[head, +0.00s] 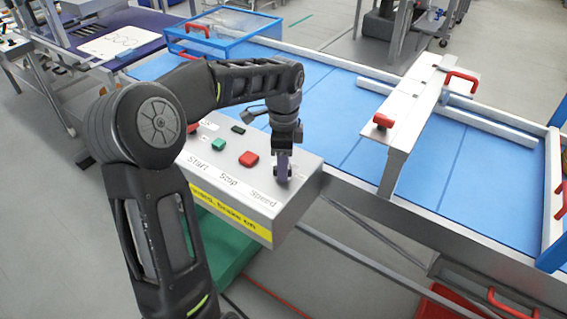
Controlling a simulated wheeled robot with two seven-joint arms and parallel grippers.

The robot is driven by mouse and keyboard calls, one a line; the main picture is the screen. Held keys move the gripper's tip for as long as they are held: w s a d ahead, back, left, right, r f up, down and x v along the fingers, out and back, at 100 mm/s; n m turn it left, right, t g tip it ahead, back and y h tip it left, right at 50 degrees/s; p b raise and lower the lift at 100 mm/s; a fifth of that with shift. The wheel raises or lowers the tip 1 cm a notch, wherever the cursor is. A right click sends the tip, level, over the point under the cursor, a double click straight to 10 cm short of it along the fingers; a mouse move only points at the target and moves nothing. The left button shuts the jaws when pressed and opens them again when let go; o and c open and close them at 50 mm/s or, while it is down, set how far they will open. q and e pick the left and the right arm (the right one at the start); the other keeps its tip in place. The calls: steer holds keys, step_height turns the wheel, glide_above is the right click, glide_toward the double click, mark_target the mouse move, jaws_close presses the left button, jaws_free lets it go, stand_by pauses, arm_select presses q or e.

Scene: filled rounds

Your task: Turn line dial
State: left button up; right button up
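A grey control box (310,189) stands at the near edge of the blue conveyor, with the labels Start, Stop and Speed on its top. A green button (218,145) is by Start and a red button (249,158) is by Stop. My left gripper (283,178) points down at the box top, just above the word Speed. The dial there is mostly or wholly hidden by the fingers. I cannot tell whether the fingers are open or shut, or touch the dial. My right gripper is not in view.
The blue conveyor (335,125) runs behind the box. A grey metal bridge with red handles (408,125) crosses it at the right. A blue-framed clear bin (222,32) stands at the back. A red crate (440,304) is at the lower right.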

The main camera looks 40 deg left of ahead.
arm_select(q)
steer(key=shift+c, duration=0.6)
jaws_close()
